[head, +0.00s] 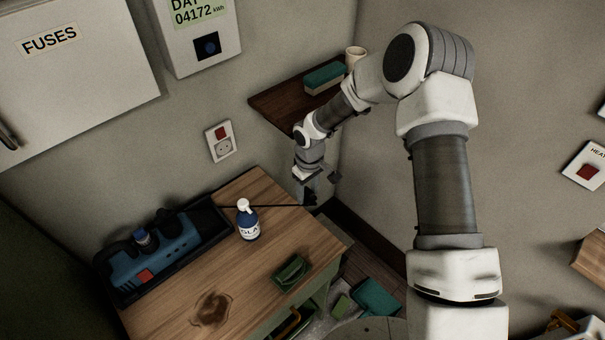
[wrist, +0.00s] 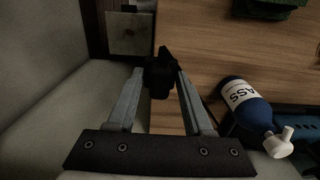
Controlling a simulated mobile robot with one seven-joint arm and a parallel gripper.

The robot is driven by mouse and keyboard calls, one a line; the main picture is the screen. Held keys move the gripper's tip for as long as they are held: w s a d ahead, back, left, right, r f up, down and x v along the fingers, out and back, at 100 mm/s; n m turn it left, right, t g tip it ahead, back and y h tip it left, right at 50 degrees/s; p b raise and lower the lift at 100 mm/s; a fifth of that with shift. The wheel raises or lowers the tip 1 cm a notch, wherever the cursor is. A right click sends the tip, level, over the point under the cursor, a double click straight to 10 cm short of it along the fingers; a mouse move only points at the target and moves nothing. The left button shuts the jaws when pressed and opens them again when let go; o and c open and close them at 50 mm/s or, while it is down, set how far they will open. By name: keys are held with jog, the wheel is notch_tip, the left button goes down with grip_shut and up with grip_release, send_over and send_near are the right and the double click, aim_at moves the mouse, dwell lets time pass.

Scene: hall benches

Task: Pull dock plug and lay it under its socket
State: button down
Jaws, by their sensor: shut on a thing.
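My gripper (head: 308,190) is shut on the black plug (wrist: 160,75), whose body shows between the fingertips in the wrist view. In the head view the gripper points down beside the back right edge of the bench (head: 262,190), and the plug (head: 310,198) is small and dark there. A thin black cord (head: 275,206) runs left from it across the bench. The wall socket (head: 223,147), a white plate with a red switch, is on the wall left of the gripper, and its outlet is empty. Whether the plug touches anything is unclear.
A blue spray bottle (head: 247,220) stands on the bench near the cord. A blue device (head: 165,255) sits in a dark tray at the left. A green block (head: 291,271) lies near the front. A dark shelf (head: 275,103) with a mug (head: 355,56) is above, behind my arm.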

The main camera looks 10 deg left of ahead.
jog(key=shift+s+d+r, duration=0.25)
jog(key=shift+s+d, duration=0.05)
jog(key=shift+s, duration=0.05)
dwell(0.3)
notch_tip(320, 180, down, 8)
jog(key=b, duration=0.7)
jog(key=shift+f, duration=0.1)
jog(key=shift+c, duration=1.1)
grip_release()
